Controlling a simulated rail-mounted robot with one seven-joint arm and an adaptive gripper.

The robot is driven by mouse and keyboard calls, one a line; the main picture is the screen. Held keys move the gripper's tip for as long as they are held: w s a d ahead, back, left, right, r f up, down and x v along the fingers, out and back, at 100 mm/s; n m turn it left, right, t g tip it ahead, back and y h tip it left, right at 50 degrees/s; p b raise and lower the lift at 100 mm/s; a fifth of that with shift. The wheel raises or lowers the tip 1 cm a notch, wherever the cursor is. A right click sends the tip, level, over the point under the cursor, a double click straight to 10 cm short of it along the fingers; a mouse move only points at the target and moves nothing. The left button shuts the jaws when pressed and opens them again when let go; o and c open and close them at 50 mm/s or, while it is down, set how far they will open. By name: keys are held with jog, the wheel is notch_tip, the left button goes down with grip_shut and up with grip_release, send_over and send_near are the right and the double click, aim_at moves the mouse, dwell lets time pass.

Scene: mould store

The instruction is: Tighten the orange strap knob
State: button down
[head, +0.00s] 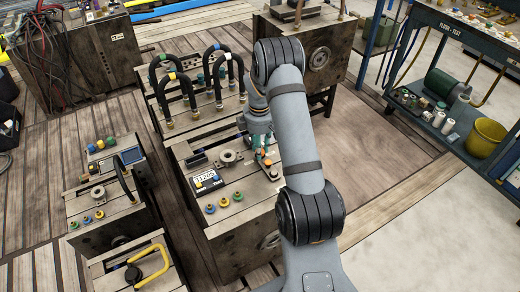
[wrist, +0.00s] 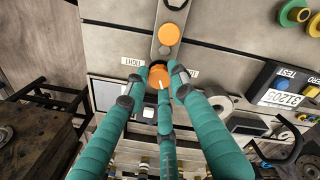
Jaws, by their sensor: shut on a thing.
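The orange strap knob (wrist: 159,76) shows in the wrist view at the lower end of a narrow grey strap (wrist: 164,52). It carries a white pointer line. The three teal fingers of my gripper (wrist: 160,88) close around it, with dark fingertips at its sides. A flat orange disc (wrist: 169,34) lies farther up the strap. A small upside-down label that seems to read TIGHT (wrist: 132,62) is left of the knob; another label on the right is partly hidden by a finger. In the head view my gripper (head: 264,155) is low over the mould block, and the knob is mostly hidden.
A blue trolley (head: 440,120) stands at the right. The wooden floor between is clear.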

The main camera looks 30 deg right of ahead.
jog(key=m+b, duration=0.1)
jog(key=m, duration=0.5)
jog(key=shift+a, duration=0.15)
jog(key=m+b, duration=0.1)
jog(key=m, duration=0.4)
jog(key=shift+w+m, duration=0.1)
jog(key=shift+m, duration=0.3)
jog(key=m+b, duration=0.1)
jog(key=m, duration=0.4)
jog(key=shift+g, duration=0.3)
jog(key=m+b, duration=0.1)
jog(key=m, duration=0.5)
jog(key=shift+w+m+b, duration=0.1)
jog(key=shift+m+b, duration=0.2)
jog(key=shift+b, duration=0.1)
jog(key=c, duration=1.5)
grip_release()
jog(key=shift+o, duration=0.2)
jog(key=shift+r, duration=0.1)
